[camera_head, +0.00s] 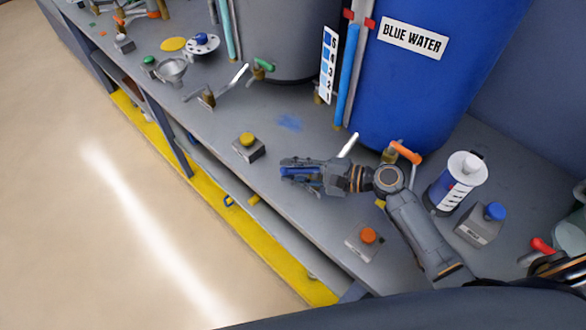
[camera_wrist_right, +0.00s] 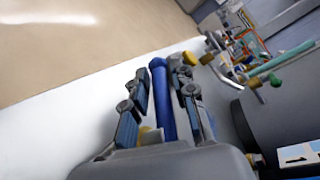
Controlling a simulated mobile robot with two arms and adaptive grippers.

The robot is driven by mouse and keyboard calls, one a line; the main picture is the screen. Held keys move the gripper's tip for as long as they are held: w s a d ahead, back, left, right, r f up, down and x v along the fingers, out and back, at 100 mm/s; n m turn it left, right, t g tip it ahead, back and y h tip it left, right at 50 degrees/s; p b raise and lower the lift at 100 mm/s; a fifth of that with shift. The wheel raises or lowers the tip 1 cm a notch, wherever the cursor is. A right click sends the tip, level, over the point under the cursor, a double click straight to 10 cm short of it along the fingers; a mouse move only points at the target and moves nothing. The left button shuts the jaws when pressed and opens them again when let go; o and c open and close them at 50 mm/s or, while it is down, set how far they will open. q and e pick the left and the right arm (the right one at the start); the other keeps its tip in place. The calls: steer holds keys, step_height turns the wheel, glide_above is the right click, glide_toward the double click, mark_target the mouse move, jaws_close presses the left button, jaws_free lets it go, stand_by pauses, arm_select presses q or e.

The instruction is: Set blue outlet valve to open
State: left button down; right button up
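The blue valve handle (camera_head: 298,172) lies between the fingers of my right gripper (camera_head: 286,171), in front of the blue tank (camera_head: 425,90) labelled BLUE WATER. In the right wrist view the long blue handle (camera_wrist_right: 161,98) runs between the two fingers of the right gripper (camera_wrist_right: 163,85), with a bit of brass below it. The fingers stand either side of the handle, with a gap visible on the left side. Firm contact is not visible. The valve body is mostly hidden by the gripper. My left gripper is not in view.
A grey box with a yellow button (camera_head: 247,140) stands left of the gripper, one with an orange button (camera_head: 368,236) below it. An orange-handled valve (camera_head: 405,152) is at the tank's base. A white-blue canister (camera_head: 458,183) and grey bottle (camera_head: 482,226) stand right.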

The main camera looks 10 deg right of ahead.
mark_target(306, 172)
steer(key=shift+o, duration=0.3)
steer(key=v, duration=0.7)
steer(key=shift+s+d+r, duration=0.1)
steer(key=shift+s+d, duration=0.05)
steer(key=shift+d, duration=0.1)
